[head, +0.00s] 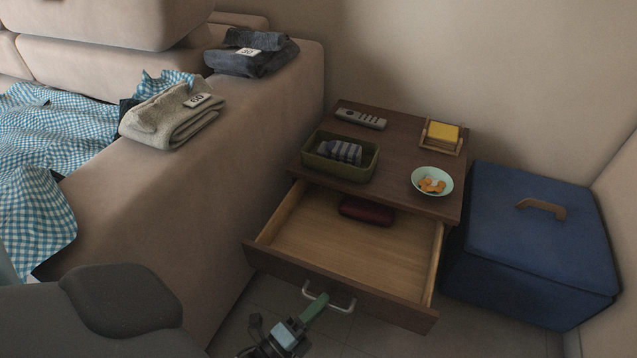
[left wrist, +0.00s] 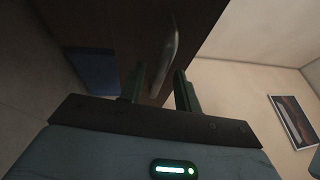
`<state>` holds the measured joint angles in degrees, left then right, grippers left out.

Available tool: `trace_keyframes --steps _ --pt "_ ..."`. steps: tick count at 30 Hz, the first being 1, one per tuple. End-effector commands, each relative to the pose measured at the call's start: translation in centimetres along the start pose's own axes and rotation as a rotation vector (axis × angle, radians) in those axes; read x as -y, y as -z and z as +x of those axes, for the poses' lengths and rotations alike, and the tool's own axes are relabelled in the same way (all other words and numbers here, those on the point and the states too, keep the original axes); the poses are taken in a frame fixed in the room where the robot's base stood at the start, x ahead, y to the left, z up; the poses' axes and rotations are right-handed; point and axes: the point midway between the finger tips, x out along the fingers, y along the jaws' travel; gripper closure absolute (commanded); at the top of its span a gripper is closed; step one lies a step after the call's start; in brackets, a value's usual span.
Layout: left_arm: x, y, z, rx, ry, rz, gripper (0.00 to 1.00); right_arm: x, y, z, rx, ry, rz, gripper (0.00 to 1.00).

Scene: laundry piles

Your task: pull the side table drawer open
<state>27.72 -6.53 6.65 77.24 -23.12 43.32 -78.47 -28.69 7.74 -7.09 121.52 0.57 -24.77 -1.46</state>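The side table (head: 385,158) is dark brown, and its drawer (head: 330,245) stands pulled well out, showing a light wood inside. A dark red case (head: 367,211) lies at the back of the drawer. The metal bar handle (head: 343,308) is on the drawer front; it also shows in the left wrist view (left wrist: 169,55). My left gripper (head: 314,306) is at the left part of the handle. In the left wrist view its fingers (left wrist: 160,88) are apart, with the handle just beyond the gap. I cannot tell whether they touch it. My right gripper is out of view.
On the tabletop are a remote (head: 360,119), a green tray (head: 361,172) with rolled cloth, a bowl of snacks (head: 420,187) and a holder with yellow notes (head: 443,133). A blue lidded box (head: 530,265) stands right; a sofa (head: 215,200) with folded laundry stands left.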

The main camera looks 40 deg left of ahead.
Motion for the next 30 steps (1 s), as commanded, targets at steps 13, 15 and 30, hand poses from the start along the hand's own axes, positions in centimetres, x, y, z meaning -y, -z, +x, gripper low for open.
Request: trace_keyframes --steps 13,15,30 --pt "0.0 0.0 -2.8 0.0 -0.003 -0.001 0.68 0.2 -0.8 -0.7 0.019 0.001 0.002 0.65" --pt "0.0 0.0 -4.0 0.0 -0.003 -0.001 0.68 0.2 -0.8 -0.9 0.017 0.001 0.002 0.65" --pt "0.0 0.0 -7.8 0.0 0.001 0.0 0.68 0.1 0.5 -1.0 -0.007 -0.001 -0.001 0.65"
